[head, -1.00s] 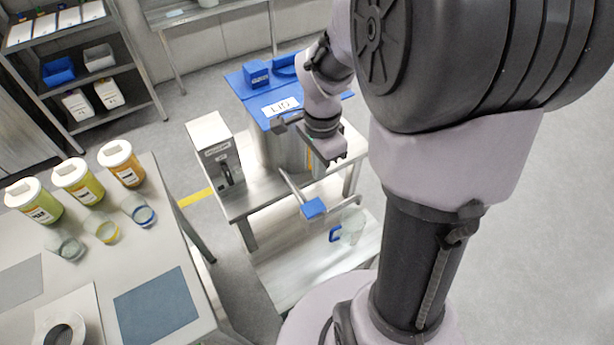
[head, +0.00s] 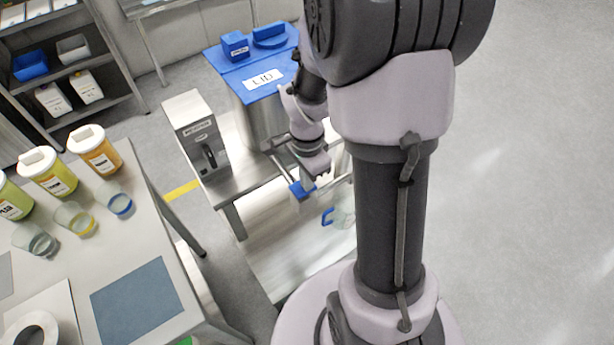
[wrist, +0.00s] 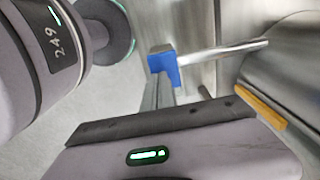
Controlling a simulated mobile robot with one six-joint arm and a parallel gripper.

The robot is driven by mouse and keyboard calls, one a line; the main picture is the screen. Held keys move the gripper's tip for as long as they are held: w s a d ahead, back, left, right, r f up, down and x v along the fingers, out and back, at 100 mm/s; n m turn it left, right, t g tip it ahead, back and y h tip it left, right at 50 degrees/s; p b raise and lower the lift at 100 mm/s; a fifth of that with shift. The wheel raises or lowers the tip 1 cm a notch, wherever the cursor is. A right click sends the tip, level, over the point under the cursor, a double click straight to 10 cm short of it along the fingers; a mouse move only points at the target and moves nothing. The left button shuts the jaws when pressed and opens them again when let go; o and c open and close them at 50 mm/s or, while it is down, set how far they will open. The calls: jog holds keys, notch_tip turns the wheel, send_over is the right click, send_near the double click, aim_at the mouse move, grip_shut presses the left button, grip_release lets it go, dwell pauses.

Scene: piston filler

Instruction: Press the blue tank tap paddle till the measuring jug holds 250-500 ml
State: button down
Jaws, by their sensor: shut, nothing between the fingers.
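The blue tank tap paddle (head: 299,191) sits at the end of a metal tap arm low on the steel tank (head: 263,122). It also shows in the wrist view (wrist: 163,63), with the shiny tap arm running right from it. My gripper (head: 310,180) is shut and empty, right by the paddle and overlapping it in the head view; I cannot tell whether they touch. The clear measuring jug (head: 345,211) with a blue handle stands on the low shelf below the tap, partly hidden by my arm. Its level is not readable.
A grey machine box (head: 196,135) stands left of the tank on the steel bench. The tank has a blue lid (head: 285,67). A table (head: 150,235) with tubs and small cups stands at left. The floor at right is clear.

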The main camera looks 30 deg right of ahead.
notch_tip(320, 180, down, 2)
jog(key=shift+f+b, duration=0.1)
jog(key=shift+b, duration=0.85)
jog(key=shift+s+r, duration=0.2)
jog(key=shift+r, duration=0.05)
jog(key=shift+w, duration=0.1)
jog(key=shift+a+f, duration=0.1)
jog(key=shift+f, duration=0.1)
dwell(2.2)
